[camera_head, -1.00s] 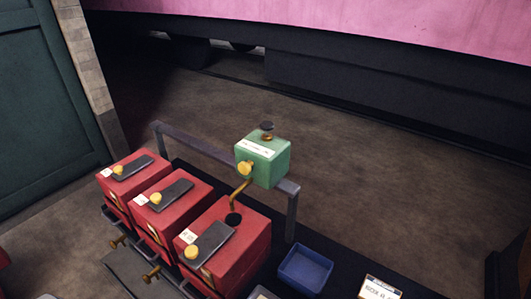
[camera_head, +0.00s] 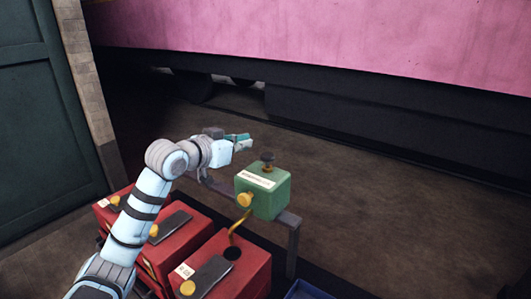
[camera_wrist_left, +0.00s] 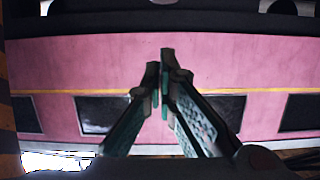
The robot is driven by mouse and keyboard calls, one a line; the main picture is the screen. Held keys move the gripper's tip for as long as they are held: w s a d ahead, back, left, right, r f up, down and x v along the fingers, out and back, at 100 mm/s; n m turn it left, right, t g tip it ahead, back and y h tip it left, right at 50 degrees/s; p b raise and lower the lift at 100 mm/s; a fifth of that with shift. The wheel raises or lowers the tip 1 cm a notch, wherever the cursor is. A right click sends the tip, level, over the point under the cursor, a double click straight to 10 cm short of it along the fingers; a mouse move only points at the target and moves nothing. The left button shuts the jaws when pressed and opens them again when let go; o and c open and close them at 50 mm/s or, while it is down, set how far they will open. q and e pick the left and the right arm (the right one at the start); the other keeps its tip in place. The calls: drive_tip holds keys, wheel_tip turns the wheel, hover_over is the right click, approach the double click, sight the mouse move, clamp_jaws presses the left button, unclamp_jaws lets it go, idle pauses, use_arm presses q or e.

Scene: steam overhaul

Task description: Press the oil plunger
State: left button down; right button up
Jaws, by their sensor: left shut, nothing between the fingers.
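The green oil box (camera_head: 262,194) sits on a grey rail above the red boxes. The oil plunger (camera_head: 267,160), a dark round knob on a short stem, stands on top of it. A brass knob (camera_head: 244,199) is on its front, with a bent brass spout below. My left gripper (camera_head: 248,140) is shut and empty, a little left of the plunger and higher in the picture, apart from it. In the left wrist view the closed fingers (camera_wrist_left: 160,75) point toward a pink wall; the plunger is not visible there. My right gripper is not in view.
Red boxes (camera_head: 228,262) with dark lids stand below the rail (camera_head: 292,245), partly behind my left arm. A blue tray (camera_head: 308,290) shows at the bottom edge. A pink carriage side (camera_head: 330,50) is at the back. The floor right of the green box is clear.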

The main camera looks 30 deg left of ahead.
use_arm(q)
drive_tip(key=shift+a+r, duration=0.1)
drive_tip(key=shift+r, duration=0.35)
drive_tip(key=p, duration=0.1)
hover_over(265, 159)
wheel_tip(265, 159, down, 2)
wheel_tip(265, 159, down, 4)
drive_tip(key=shift+a+f, duration=0.1)
drive_tip(key=shift+f, duration=0.2)
